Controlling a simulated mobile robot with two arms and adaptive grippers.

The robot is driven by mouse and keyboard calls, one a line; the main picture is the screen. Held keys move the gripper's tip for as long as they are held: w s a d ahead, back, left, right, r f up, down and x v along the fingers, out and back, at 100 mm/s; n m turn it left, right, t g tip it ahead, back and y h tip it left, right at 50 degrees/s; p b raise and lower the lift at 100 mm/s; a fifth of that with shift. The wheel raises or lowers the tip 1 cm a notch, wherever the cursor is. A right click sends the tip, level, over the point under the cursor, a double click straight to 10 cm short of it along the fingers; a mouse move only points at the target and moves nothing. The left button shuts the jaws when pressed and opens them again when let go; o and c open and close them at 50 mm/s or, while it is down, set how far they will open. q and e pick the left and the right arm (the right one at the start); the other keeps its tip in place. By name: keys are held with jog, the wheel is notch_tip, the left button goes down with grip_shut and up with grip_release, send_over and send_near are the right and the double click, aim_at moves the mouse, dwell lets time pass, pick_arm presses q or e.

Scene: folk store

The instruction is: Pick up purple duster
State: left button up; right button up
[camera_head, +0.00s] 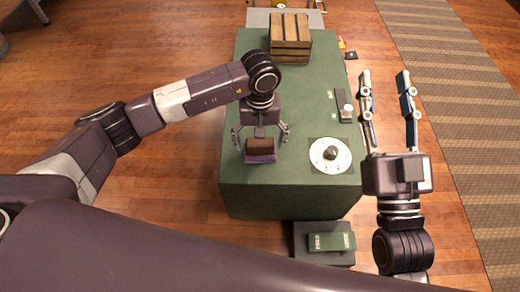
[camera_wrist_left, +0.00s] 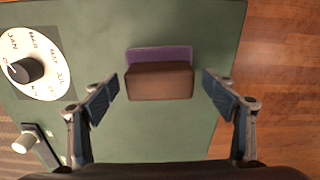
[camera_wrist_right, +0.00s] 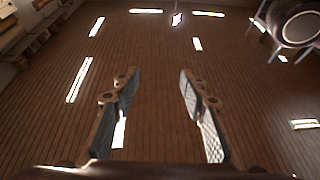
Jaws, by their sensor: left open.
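The purple duster (camera_head: 261,158) lies on the green table, with a brown block-like part on top of a purple base. In the left wrist view its brown part (camera_wrist_left: 160,82) is near the middle, with the purple strip (camera_wrist_left: 160,54) showing behind it. My left gripper (camera_head: 260,140) is open above the duster, its fingers apart on either side and not seen touching it. My right gripper (camera_head: 384,78) is open and empty, held off the table's right side; in the right wrist view its fingers stand apart over bare floor.
The green table (camera_head: 240,195) also holds a white month dial (camera_head: 322,165) with a black knob, a small grey device (camera_head: 345,108) and a wooden crate (camera_head: 290,42) at the far end. A dark box with a green label (camera_head: 332,242) stands at the near end.

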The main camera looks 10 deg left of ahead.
aim_at(260, 141)
pick_arm(q)
jog(key=shift+f, duration=0.55)
jog(key=c, duration=1.3)
pick_arm(e)
jog(key=shift+s+r+t, duration=0.4)
jog(key=shift+r, duration=0.45)
pick_arm(q)
jog(key=shift+r, duration=0.1)
jog(key=shift+r, duration=0.4)
notch_tip(260, 141, up, 9)
jog(key=shift+r+p, duration=0.1)
jog(key=shift+p, duration=1.15)
notch_tip(260, 141, up, 10)
jog(key=p, duration=0.2)
pick_arm(e)
jog(key=s+d+f+g+h, duration=0.1)
jog(key=f+g+h, duration=0.1)
jog(key=f+g, duration=0.4)
jog(key=s+d+f+g+h, duration=0.1)
jog(key=f+g, duration=0.4)
jog(key=f, duration=1.1)
jog(key=shift+s+d+f+g+h, duration=0.25)
jog(key=shift+s+d+g+h, duration=0.15)
jog(key=shift+d, duration=0.4)
